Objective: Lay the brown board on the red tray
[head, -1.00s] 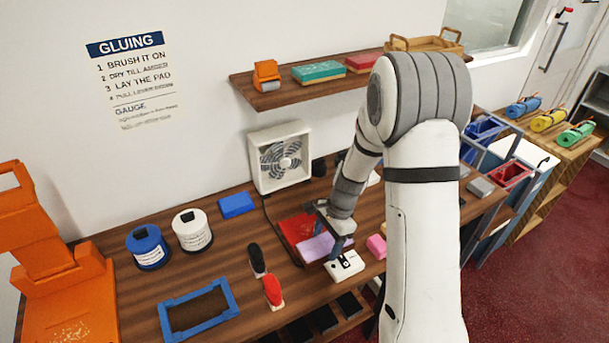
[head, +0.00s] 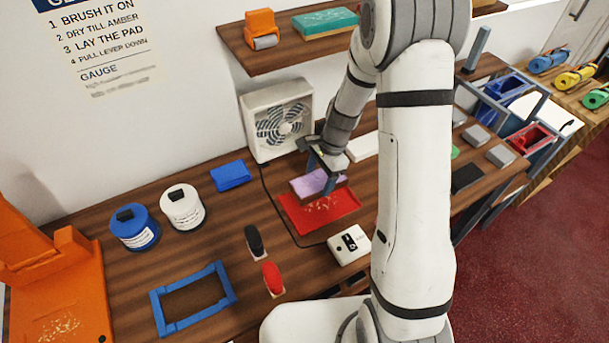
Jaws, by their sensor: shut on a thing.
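My gripper (head: 326,172) is shut on a flat lilac block (head: 305,187) with a darker, brownish edge. I cannot tell for certain whether this is the brown board or a pad on top of it. The red tray (head: 341,207) lies flat on the counter, with pale yellowish specks on its surface. The lilac block overlaps the tray's back part in the head view; I cannot tell whether it touches the tray or is held above it. No other brown board stands out from the wood counter.
A white fan (head: 278,120) stands behind the tray. A white device (head: 349,244) sits in front of it. Blue (head: 135,228) and white (head: 182,207) pots stand farther left.

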